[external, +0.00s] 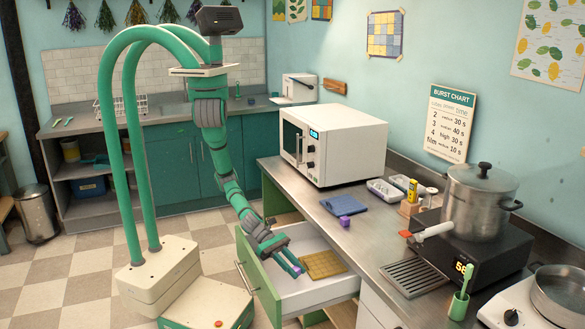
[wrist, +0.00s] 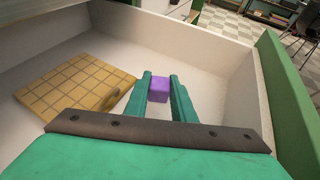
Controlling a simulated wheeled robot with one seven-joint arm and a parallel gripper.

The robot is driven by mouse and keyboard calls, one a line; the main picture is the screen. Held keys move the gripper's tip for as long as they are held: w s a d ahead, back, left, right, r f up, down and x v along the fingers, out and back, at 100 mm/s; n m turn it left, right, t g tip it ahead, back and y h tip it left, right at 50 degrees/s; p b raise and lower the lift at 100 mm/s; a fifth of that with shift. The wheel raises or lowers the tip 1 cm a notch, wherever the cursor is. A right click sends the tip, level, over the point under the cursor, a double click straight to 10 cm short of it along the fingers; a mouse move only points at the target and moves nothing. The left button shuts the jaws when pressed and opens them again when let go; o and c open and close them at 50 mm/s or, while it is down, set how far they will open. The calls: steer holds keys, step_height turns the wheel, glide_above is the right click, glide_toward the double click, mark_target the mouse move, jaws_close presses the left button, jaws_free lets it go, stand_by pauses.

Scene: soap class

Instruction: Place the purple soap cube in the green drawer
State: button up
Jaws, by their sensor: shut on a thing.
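My gripper (external: 293,267) reaches down into the open green drawer (external: 262,283), which has a green front and a white inside. In the wrist view, its teal fingers (wrist: 158,92) are shut on a purple soap cube (wrist: 158,85), which sits between their tips over the drawer's white floor. I cannot tell whether the cube touches that floor. In the external view the cube is mostly hidden by the fingers. Another purple block (external: 345,222) stands on the counter beside a folded blue cloth.
A tan gridded mat (wrist: 75,85) lies in the drawer, left of the fingers in the wrist view. The drawer's white walls (wrist: 125,30) surround the gripper. The counter above holds a microwave (external: 333,146), the blue cloth (external: 344,199) and a pot (external: 480,200).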

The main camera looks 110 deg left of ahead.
mark_target(295, 268)
steer(key=shift+f, duration=0.35)
steer(key=o, duration=1)
steer(key=shift+r, duration=0.2)
steer(key=v, duration=0.3)
steer(key=shift+w+r, duration=0.1)
steer(key=shift+r, duration=0.25)
step_height(295, 268, up, 7)
steer(key=shift+r, duration=0.1)
